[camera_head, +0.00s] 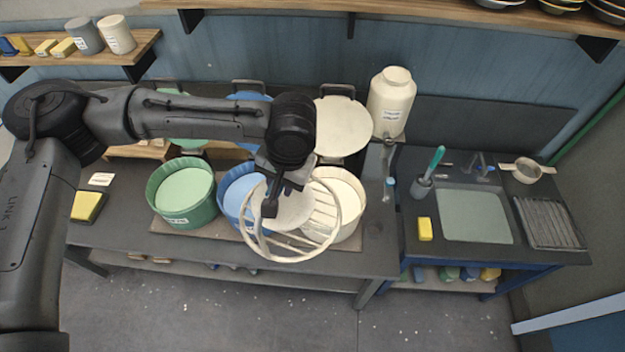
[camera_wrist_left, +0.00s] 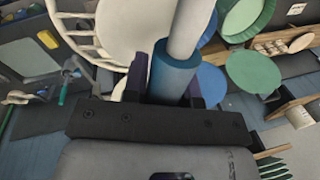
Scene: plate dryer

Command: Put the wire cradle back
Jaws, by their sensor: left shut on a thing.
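The wire cradle (camera_head: 296,256) is a cream-white hoop with slats, held in front of and above the blue and cream tubs. A pale round disc (camera_head: 285,212) shows within its outline. My left gripper (camera_head: 270,205) comes in from above at the cradle. In the left wrist view its fingers are shut on a blue grip with a pale rod (camera_wrist_left: 172,72), which I take to be the cradle's handle. The cradle's slatted rim (camera_wrist_left: 75,35) shows at the upper left there. Where handle and hoop join is hidden. My right gripper is not in view.
A green tub (camera_head: 158,205), a blue tub (camera_head: 229,210) and a cream tub (camera_head: 354,233) stand on the bench mat. Behind them are upright stands with round discs, including a cream disc (camera_head: 342,125). A cream canister (camera_head: 391,100) and a sink unit (camera_head: 474,215) are to the right.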

